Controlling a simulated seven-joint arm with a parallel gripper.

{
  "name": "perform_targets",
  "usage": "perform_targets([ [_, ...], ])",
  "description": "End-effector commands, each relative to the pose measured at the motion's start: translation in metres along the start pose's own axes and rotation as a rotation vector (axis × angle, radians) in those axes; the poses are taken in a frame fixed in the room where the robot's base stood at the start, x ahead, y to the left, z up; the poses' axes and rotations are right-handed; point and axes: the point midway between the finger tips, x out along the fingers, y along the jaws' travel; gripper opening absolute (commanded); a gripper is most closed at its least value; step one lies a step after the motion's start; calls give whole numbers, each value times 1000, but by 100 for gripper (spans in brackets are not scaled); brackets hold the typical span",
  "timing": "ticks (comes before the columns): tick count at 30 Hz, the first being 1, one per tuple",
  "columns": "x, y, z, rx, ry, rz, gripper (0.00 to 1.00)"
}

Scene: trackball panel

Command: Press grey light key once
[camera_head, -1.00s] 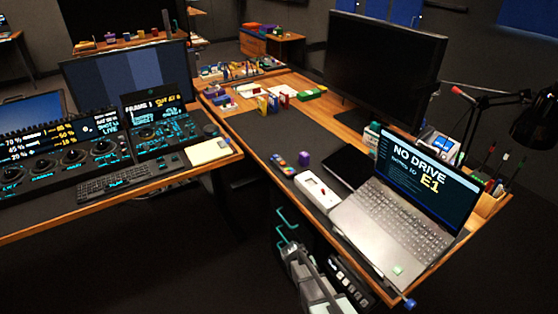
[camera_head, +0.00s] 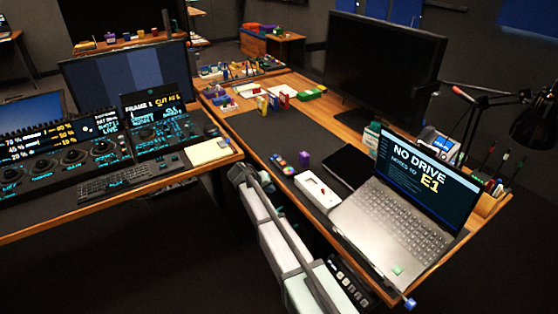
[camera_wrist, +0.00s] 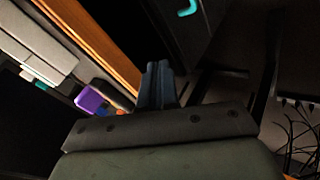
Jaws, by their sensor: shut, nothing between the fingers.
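The trackball panel (camera_head: 70,155) stands on the left desk, with several ball-and-ring controls, teal-lit labels and small screens. A screen part (camera_head: 155,125) with more lit controls adjoins it on the right. The grey light key is too small to tell apart in the head view, and the panel does not show in the wrist view. My gripper's fingers (camera_wrist: 157,85) are together and empty in the wrist view, pointing past the wooden desk edge. In the head view my arm reaches up between the two desks, right of the panel and apart from it; the fingertips cannot be made out.
A keyboard (camera_head: 112,183) lies before the panel, and a notepad (camera_head: 208,151) lies right of it. The right desk holds a laptop (camera_head: 400,210), a white box (camera_head: 317,190) and a purple cup (camera_head: 304,159), also in the wrist view (camera_wrist: 90,99).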

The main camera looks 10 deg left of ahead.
Motion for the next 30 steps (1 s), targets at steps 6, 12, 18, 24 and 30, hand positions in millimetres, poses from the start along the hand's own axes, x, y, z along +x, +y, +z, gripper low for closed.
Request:
perform_targets([
  [6,-31,38,-65,79,36,28,0],
  [12,-50,83,-113,174,52,47,0],
  [18,-60,124,-143,256,55,58,0],
  [24,-64,142,-154,294,55,62,0],
  [30,-64,144,-155,299,55,62,0],
])
